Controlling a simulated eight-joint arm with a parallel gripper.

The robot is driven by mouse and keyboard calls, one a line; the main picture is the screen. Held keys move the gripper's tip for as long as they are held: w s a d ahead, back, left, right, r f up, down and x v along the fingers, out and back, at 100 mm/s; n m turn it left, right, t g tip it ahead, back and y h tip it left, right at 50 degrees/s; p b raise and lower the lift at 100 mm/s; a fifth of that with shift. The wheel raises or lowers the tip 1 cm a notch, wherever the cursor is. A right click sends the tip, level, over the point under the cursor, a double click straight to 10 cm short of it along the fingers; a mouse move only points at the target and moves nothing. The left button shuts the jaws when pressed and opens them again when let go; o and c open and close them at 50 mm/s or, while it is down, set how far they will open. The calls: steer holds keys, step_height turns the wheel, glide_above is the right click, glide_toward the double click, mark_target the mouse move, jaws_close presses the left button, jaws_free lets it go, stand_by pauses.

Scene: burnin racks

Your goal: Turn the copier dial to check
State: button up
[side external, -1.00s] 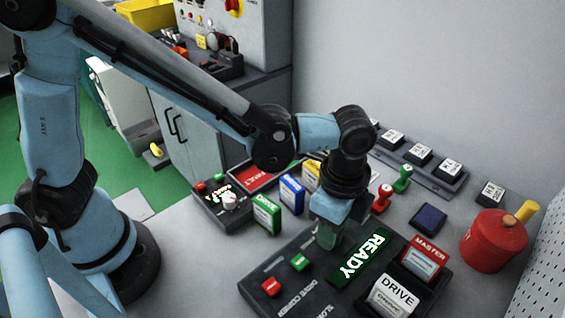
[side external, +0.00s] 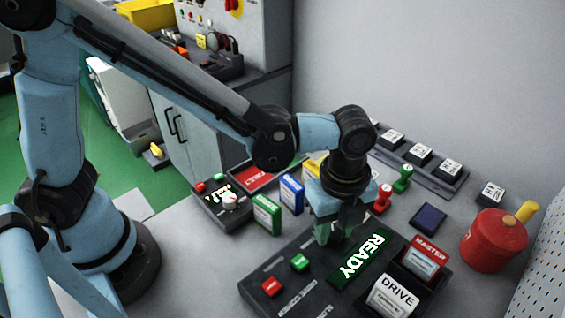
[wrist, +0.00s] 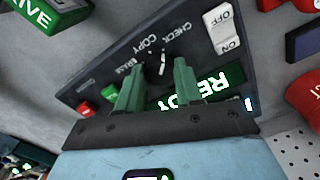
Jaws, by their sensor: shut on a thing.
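The dark copier dial (wrist: 157,70) is on the sloped black panel (wrist: 90,85) in the wrist view, with ERASE, COPY and CHECK printed around it. A short white mark shows at the dial, near COPY and CHECK; I cannot tell exactly which label it points to. My gripper (side external: 334,238) is down at the panel in the side view, its green fingers around the dial. In the wrist view my gripper (wrist: 159,75) is shut on the dial, one finger on each side. In the side view the fingers hide the dial.
A green READY display (side external: 360,262) is beside my fingers. Red (side external: 271,287) and green (side external: 299,262) buttons, a DRIVE block (side external: 392,296) and a MASTER block (side external: 424,260) are on the same panel. A red canister (side external: 492,242) stands at right.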

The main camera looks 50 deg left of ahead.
mark_target(332, 231)
stand_by(0.4)
steer(key=o, duration=1)
steer(key=shift+r, duration=0.1)
step_height(332, 231, up, 12)
steer(key=a+f+n+t, duration=0.1)
steer(key=a+n+t, duration=0.1)
steer(key=a+n, duration=0.5)
steer(key=s+a+f+n+t, duration=0.1)
steer(key=a+n+t, duration=0.1)
steer(key=a+n, duration=0.6)
steer(key=s+a+n+t, duration=0.1)
steer(key=a+n+t, duration=0.2)
steer(key=a+n, duration=0.4)
steer(key=shift+a+f+n, duration=0.3)
steer(key=shift+a+f, duration=0.1)
steer(key=shift+a, duration=0.05)
